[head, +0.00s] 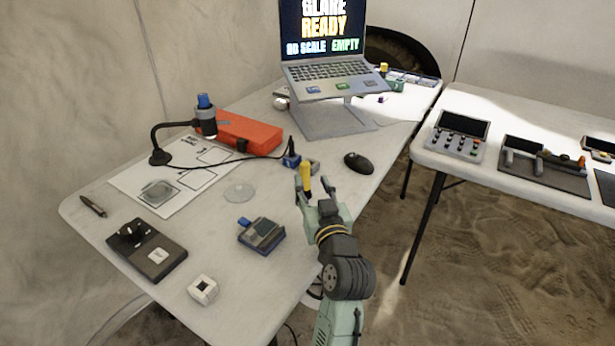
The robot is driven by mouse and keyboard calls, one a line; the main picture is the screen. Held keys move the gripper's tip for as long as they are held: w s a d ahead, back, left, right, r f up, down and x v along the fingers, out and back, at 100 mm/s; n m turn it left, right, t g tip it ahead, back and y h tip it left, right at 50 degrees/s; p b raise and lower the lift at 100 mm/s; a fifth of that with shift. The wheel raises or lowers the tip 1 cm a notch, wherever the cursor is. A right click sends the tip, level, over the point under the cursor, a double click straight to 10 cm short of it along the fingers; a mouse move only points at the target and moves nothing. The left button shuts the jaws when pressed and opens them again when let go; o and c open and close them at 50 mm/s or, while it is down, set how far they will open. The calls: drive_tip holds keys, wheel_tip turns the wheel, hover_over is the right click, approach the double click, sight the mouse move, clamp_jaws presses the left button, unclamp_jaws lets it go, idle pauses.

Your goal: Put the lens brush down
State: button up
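A yellow-handled piece that looks like the lens brush (306,177) stands roughly upright between the fingers of my gripper (314,190), close to the left finger. A gap shows between it and the right finger, and the fingers look spread apart. The brush's lower end is hidden by the gripper, so I cannot tell whether it touches the table (210,235). My gripper is low over the right part of this table, left of its right edge.
A small blue-and-tan block (291,158) stands just behind my gripper. A black mouse (358,163) lies behind right. A blue-grey device (262,235) lies to the left, and a white cube (203,289) at the front. A laptop (335,75) stands at the back.

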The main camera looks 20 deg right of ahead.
drive_tip(key=s, duration=0.4)
drive_tip(key=shift+s+a+b, duration=0.1)
drive_tip(key=shift+a+b, duration=0.2)
